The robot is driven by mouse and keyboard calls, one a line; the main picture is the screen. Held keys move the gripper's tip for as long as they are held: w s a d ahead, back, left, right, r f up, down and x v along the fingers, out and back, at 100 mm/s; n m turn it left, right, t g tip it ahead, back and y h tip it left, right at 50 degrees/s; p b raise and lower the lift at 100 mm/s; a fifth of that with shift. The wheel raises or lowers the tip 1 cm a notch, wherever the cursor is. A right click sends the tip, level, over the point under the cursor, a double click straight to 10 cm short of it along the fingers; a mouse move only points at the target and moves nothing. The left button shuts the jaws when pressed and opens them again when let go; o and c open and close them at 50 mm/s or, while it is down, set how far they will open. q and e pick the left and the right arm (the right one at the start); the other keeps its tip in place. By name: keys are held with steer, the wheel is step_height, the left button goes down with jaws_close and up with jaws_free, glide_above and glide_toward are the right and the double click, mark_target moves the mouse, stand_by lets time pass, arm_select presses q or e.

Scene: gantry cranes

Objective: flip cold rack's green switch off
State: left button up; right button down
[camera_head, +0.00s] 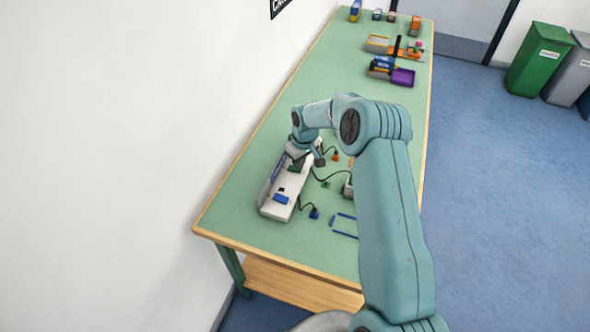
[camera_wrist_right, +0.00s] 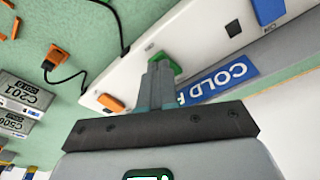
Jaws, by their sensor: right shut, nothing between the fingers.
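The cold rack (camera_head: 275,207) is a long white unit on the green table, with a blue label reading "COLD" that shows in the right wrist view (camera_wrist_right: 232,74). Its green switch (camera_wrist_right: 166,62) is just beyond my right gripper's fingertips, which partly hide it. Whether they touch it I cannot tell. A blue switch (camera_wrist_right: 268,10) and an orange switch (camera_wrist_right: 111,103) sit on the same rack, on either side of the green one. My right gripper (camera_wrist_right: 158,72) is shut and empty, pointing at the rack's face. My left gripper is not in view.
An orange plug (camera_wrist_right: 56,54) with a black cable lies beside the rack, and a blue plug (camera_head: 314,213) lies near its front end. Grey labelled boxes (camera_wrist_right: 22,92) stand close by. Other coloured items (camera_head: 390,72) stand farther along the table (camera_head: 300,255).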

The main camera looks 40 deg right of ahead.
steer(key=shift+f+b, duration=0.3)
steer(key=shift+f, duration=0.05)
steer(key=shift+r, duration=0.1)
steer(key=shift+r+p, duration=1.6)
steer(key=shift+r, duration=1.85)
